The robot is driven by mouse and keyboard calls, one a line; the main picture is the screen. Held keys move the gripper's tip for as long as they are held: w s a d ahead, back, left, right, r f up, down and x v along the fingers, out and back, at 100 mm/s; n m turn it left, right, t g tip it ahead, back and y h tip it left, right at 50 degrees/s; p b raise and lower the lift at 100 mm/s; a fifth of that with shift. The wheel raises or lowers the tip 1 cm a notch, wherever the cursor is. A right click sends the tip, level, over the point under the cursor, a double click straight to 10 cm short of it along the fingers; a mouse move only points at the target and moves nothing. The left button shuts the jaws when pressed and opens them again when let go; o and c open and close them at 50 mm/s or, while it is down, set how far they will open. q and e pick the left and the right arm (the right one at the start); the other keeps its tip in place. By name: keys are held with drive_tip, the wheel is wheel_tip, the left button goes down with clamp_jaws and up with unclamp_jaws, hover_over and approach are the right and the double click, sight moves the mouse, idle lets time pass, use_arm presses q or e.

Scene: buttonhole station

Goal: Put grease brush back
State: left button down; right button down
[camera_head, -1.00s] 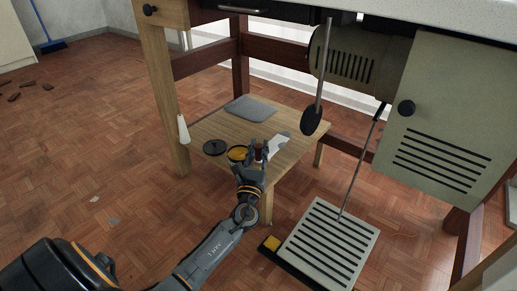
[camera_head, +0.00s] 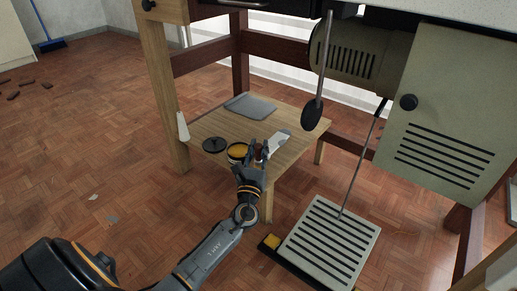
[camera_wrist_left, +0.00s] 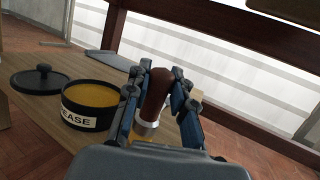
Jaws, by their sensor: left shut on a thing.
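My left gripper (camera_head: 254,158) is over the front part of a low wooden shelf (camera_head: 290,157). In the left wrist view, the gripper (camera_wrist_left: 158,95) is shut on the grease brush (camera_wrist_left: 155,92), around its brown wooden handle. The handle is upright with a slight tilt, above a metal ferrule and a yellowish lower end partly hidden by my gripper. The black grease tin (camera_wrist_left: 92,104), open and full of yellow grease, stands left of the brush and apart from it. The tin also shows in the head view (camera_head: 237,161). My right gripper is out of view.
A black lid (camera_head: 215,145) lies left of the tin. A grey flat piece (camera_head: 250,106) and a whitish item (camera_head: 279,145) lie on the shelf. A machine rod (camera_head: 323,65) and a slatted pedal (camera_head: 330,245) are to the right. A wooden leg (camera_head: 165,90) stands left.

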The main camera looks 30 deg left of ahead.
use_arm(q)
drive_tip(key=shift+f, duration=0.2)
drive_tip(key=c, duration=1.1)
unclamp_jaws()
drive_tip(key=shift+o, duration=0.2)
